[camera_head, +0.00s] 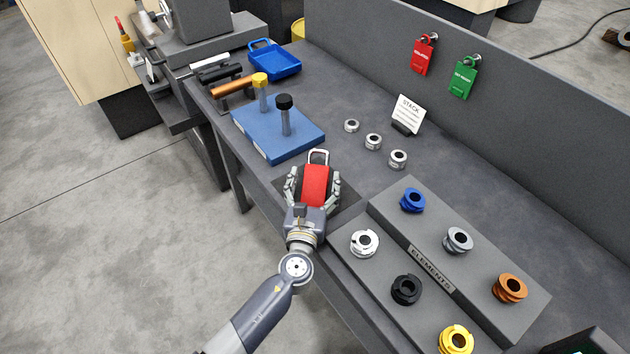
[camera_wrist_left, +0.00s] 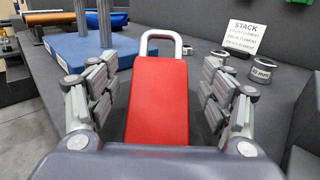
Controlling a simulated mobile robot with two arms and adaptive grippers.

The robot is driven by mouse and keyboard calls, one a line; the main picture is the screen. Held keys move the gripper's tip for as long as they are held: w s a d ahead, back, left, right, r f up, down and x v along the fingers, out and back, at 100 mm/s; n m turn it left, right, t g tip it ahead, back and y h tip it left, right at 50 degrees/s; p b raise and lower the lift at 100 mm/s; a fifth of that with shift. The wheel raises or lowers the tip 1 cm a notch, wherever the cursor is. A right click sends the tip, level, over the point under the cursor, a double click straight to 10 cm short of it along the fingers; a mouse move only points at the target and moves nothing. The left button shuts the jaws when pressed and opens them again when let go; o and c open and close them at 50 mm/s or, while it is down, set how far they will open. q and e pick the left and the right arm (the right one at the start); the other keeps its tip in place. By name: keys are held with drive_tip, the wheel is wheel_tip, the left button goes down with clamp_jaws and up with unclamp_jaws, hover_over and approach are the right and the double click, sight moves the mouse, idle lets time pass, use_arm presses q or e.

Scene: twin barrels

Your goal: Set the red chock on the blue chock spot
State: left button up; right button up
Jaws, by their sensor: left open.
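The red chock (camera_head: 317,185), a red block with a metal loop at its far end, sits at the table's front edge over a dark patch (camera_head: 347,195). My left gripper (camera_head: 314,182) is open, with its fingers on either side of the red chock. In the left wrist view the red chock (camera_wrist_left: 158,100) stands between the open fingers, with gaps visible on both sides. I cannot make out a marked blue chock spot or a blue chock; the dark patch is partly hidden by the gripper. My right gripper is not in view.
A blue block (camera_head: 262,140) with two upright posts stands just beyond the gripper. A grey rack (camera_head: 385,225) with several coloured spools is to the right. Small metal rings (camera_head: 373,141) and a STACK sign (camera_head: 409,112) lie behind. A blue tray (camera_head: 285,65) is at the far end.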

use_arm(q)
drive_tip(key=shift+w+d, duration=0.15)
drive_tip(key=shift+w, duration=0.85)
drive_tip(key=c, duration=1.5)
drive_tip(key=shift+r, duration=0.15)
drive_tip(key=shift+c, duration=0.2)
